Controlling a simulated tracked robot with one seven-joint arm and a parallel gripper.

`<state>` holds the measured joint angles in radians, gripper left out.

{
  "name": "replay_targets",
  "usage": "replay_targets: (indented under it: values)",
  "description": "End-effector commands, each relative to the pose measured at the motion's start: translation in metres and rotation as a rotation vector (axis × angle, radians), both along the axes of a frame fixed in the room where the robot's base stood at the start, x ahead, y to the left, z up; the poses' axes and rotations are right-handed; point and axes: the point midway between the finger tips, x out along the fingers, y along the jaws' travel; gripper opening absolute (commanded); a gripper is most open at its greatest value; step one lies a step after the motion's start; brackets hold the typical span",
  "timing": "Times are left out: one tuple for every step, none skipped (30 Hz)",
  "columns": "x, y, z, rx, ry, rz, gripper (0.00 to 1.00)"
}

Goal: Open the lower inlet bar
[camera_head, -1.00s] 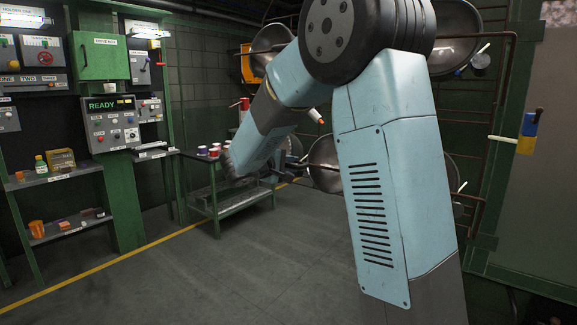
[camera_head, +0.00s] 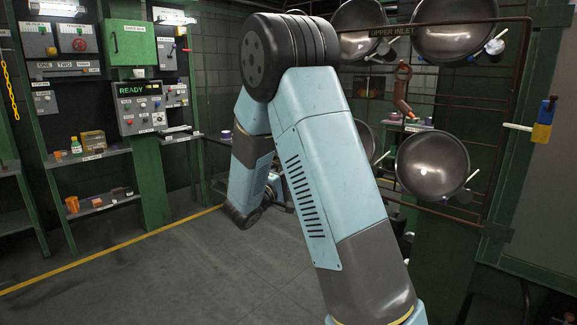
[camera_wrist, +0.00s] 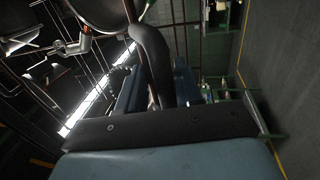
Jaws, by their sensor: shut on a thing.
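My gripper (camera_wrist: 157,82) shows in the wrist view with its two blue fingers on either side of a thick dark curved bar (camera_wrist: 152,50). It is shut on this bar, which runs up and away from between the fingers. I cannot read a label on it, so I cannot confirm it is the lower inlet bar. In the head view my arm hides most of the gripper and whatever it holds. An upper inlet sign (camera_head: 391,33) hangs on the rusty rack at the upper right. No lower inlet sign is readable.
Large dark pans (camera_head: 432,165) hang on the rusty rack (camera_head: 500,110) at the right. A control panel reading READY (camera_head: 140,103) and shelves with small items (camera_head: 97,202) stand at the left. The floor (camera_head: 190,270) at front left is clear.

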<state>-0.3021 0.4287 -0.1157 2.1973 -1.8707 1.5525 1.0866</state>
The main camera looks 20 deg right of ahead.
Motion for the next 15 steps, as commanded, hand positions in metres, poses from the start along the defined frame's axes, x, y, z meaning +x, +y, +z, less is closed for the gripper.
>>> replay_targets:
  values:
    - [-0.002,-0.001,-0.011,0.002,0.011,-0.006,0.0]
    - [-0.002,0.0,-0.015,0.002,0.011,-0.006,0.0]
    - [-0.003,0.001,-0.02,0.002,0.011,-0.005,0.0]
    - [-0.003,0.002,-0.023,0.002,0.011,-0.005,0.0]
    - [-0.003,0.003,-0.027,0.002,0.011,-0.005,0.0]
    - [-0.003,0.003,-0.031,0.002,0.011,-0.005,0.0]
    - [-0.003,0.004,-0.034,0.003,0.01,-0.004,0.0]
    - [-0.003,0.004,-0.037,0.003,0.01,-0.004,0.0]
    - [-0.003,0.004,-0.041,0.003,0.01,-0.004,0.0]
    - [-0.003,0.004,-0.044,0.003,0.009,-0.004,0.0]
    - [-0.003,0.004,-0.046,0.003,0.009,-0.003,0.0]
    - [-0.003,0.005,-0.049,0.003,0.009,-0.003,0.0]
    - [-0.003,0.005,-0.05,0.003,0.009,-0.004,0.0]
    - [-0.003,0.005,-0.052,0.004,0.008,-0.003,0.0]
    - [-0.003,0.005,-0.054,0.004,0.008,-0.003,0.0]
